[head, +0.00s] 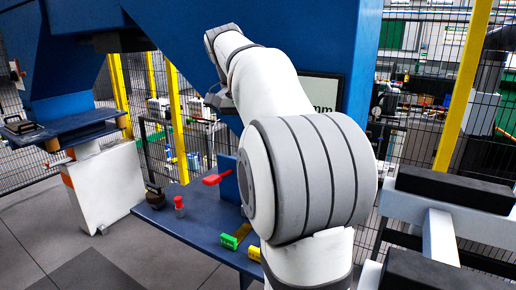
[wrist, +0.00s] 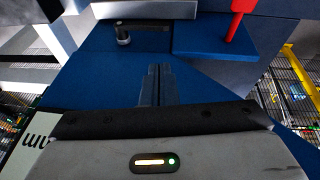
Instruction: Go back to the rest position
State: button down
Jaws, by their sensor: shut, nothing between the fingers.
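My gripper (wrist: 159,84) shows in the wrist view with its two dark fingers together and nothing between them. It points at a blue surface and touches nothing that I can make out. A red lever (wrist: 236,20) stands at the upper right of the wrist view. A dark handle (wrist: 140,27) on the blue surface lies ahead of the fingers.
A rack with black pads (head: 455,190) stands at right. Grey floor (head: 50,225) is clear at left.

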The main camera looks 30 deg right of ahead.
jog(key=s+a+f+n+t+y, duration=0.1)
jog(key=s+a+f+n, duration=0.4)
jog(key=s+a+f, duration=0.3)
jog(key=s+a+f+n+t+y, duration=0.2)
jog(key=s+a+f+n, duration=0.4)
jog(key=s+a+f, duration=0.3)
jog(key=s+f, duration=0.3)
jog(key=f, duration=0.2)
jog(key=shift+s+a+f+y, duration=0.2)
jog(key=shift+f+y, duration=0.1)
jog(key=shift+f, duration=0.1)
